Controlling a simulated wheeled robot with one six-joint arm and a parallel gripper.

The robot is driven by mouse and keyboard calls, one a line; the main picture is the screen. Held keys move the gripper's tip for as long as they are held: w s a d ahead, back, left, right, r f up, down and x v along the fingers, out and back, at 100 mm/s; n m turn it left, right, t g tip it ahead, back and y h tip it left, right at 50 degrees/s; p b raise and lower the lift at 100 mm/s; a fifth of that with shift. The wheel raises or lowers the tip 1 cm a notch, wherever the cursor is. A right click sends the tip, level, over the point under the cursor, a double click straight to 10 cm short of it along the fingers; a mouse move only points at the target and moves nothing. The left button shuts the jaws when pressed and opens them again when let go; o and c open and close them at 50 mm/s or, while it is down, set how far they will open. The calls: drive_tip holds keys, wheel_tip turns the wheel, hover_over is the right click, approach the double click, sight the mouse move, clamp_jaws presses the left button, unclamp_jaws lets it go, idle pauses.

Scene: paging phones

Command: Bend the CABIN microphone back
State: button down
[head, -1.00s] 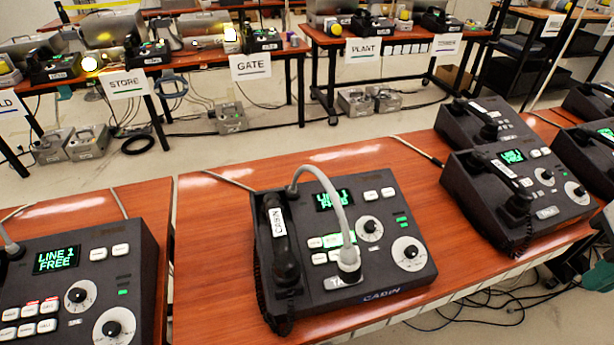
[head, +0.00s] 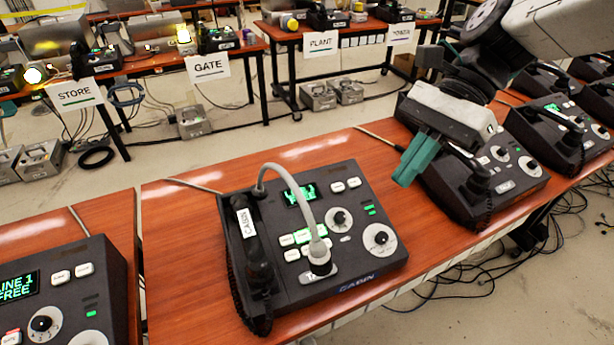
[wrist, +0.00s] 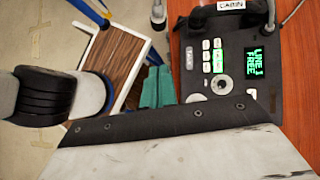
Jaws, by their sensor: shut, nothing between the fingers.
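The CABIN console (head: 345,265) is a dark sloped box on the orange-brown table, with a green-lit screen, white keys and two dials. Its microphone (head: 303,200) is a thin grey gooseneck. It rises behind the handset, arches forward over the screen and ends in a pale head low over the front keys. Part of the neck shows in the wrist view (wrist: 271,13). My gripper (head: 407,172) has its green fingers shut and empty, pointing down, to the right of the CABIN console and apart from the microphone. The fingers also show in the wrist view (wrist: 158,88).
The CABIN handset (head: 248,245) lies along the console's left side. Another console (head: 475,190) stands to the right, partly behind my gripper. One more (head: 65,300) is at lower left. Bare tabletop (head: 200,200) lies to the left of and behind the CABIN console.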

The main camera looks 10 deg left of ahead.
drive_tip(key=w+a+m+g+y, duration=0.2)
drive_tip(key=w+a+m, duration=0.1)
drive_tip(key=a, duration=0.3)
drive_tip(key=shift+w+a+f+m, duration=0.15)
drive_tip(key=shift+w+f+m, duration=0.1)
drive_tip(key=shift+m, duration=0.25)
drive_tip(key=s+a+f, duration=0.2)
drive_tip(key=s+a, duration=0.3)
drive_tip(key=a, duration=0.2)
drive_tip(key=shift+a, duration=0.35)
